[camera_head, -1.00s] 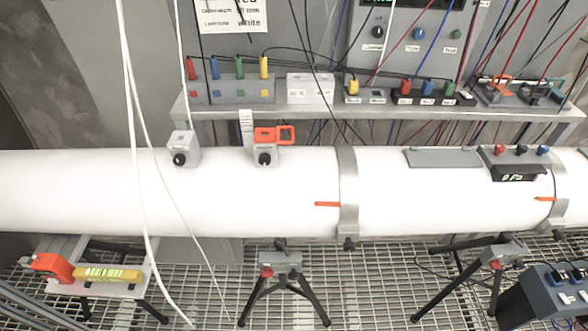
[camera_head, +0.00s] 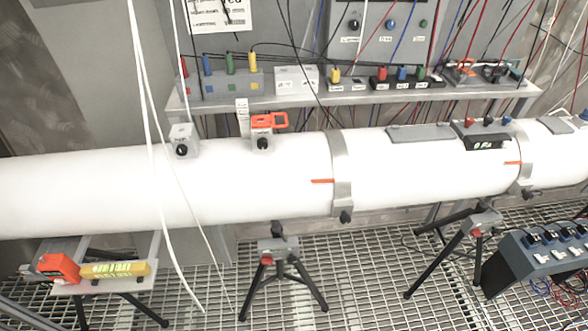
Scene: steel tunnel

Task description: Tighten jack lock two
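The middle jack (camera_head: 278,247) has a small red part (camera_head: 267,261), and the right jack (camera_head: 484,222) has a similar red part (camera_head: 477,233). These red parts may be the locks, but I cannot tell which is lock two or how tight either is. Each jack's head is just below the tube; I cannot tell if it touches. Neither of my grippers is in view.
A low table (camera_head: 68,287) at left bears an orange-red tool (camera_head: 58,268) and a yellow level (camera_head: 115,269). White cables (camera_head: 150,130) hang in front of the tube. A dark switch box (camera_head: 545,257) stands at right. A shelf (camera_head: 300,97) with wired boxes runs behind the tube.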

